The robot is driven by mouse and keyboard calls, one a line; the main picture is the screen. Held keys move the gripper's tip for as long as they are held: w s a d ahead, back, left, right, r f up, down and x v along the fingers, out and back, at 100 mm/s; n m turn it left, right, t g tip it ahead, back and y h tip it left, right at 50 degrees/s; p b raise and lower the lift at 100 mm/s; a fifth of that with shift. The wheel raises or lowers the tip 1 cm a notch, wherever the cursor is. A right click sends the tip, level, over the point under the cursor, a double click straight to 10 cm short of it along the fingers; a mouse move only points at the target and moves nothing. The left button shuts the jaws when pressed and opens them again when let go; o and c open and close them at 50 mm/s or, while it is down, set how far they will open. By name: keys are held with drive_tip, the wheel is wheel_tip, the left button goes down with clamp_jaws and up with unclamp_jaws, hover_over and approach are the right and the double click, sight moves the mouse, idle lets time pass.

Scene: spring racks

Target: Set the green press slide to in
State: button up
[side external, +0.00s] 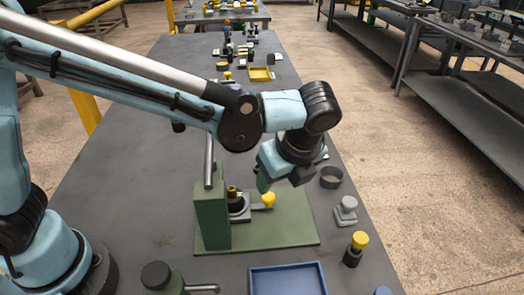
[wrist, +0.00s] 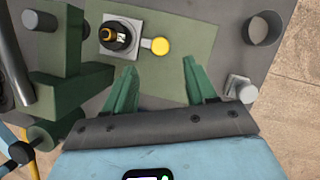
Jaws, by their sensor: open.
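The green press stands on a green base plate (side external: 290,228), with an upright green column (side external: 211,222) at its left. A grey slide block (side external: 238,212) sits on the plate beside the column and carries a black and brass part (side external: 233,193). The slide's yellow knob (side external: 268,199) sticks out to the right; in the wrist view the knob (wrist: 160,46) lies just beyond the gap between my fingertips. My gripper (wrist: 160,62) is open and empty, pointing down over the plate. In the side view one green fingertip (side external: 263,183) is close above the knob; contact cannot be told.
A dark ring cup (side external: 331,177), a grey knobbed block (side external: 346,211) and a yellow-topped black part (side external: 355,248) stand right of the plate. A blue tray (side external: 288,280) is in front. A yellow tray (side external: 261,74) and small parts lie farther back.

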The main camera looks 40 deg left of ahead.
sight(268, 196)
drive_tip(key=x, duration=0.8)
drive_tip(key=shift+r, duration=0.1)
clamp_jaws()
